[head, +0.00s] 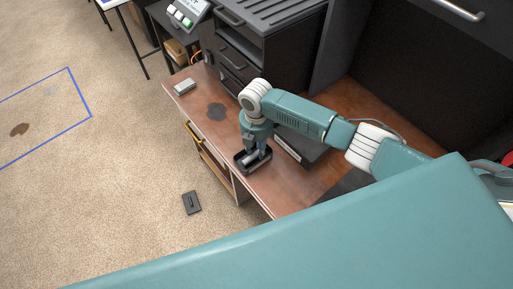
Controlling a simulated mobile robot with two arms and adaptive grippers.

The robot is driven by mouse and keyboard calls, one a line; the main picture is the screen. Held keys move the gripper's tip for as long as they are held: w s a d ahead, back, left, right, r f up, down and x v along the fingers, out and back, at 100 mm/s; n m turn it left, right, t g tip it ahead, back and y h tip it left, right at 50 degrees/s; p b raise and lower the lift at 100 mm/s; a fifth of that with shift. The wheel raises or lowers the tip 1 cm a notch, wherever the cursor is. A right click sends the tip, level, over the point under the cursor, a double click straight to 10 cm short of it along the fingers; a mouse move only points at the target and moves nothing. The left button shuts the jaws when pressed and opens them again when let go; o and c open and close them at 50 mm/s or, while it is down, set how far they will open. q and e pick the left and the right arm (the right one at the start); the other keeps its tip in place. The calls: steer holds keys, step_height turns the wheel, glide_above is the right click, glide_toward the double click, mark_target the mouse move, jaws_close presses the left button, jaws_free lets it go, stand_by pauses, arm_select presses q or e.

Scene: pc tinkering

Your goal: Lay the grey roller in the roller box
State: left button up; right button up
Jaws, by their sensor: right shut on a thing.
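The roller box (241,168), a small black open box, stands near the front edge of the brown wooden tabletop. My right gripper (257,152) points down with its fingertips at the box's opening. It is shut on a small grey thing, which seems to be the grey roller; the fingers and box walls hide most of it. I cannot tell whether the roller touches the box floor. My left gripper is not in view.
A dark flat device (300,147) sits right of the box. Black drawers (237,55) stand behind. A black plate (192,202) lies on the carpet.

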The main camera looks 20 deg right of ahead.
steer(key=shift+f, duration=0.4)
steer(key=o, duration=1.1)
steer(key=shift+r, duration=0.15)
step_height(320, 180, up, 12)
steer(key=shift+f, duration=0.2)
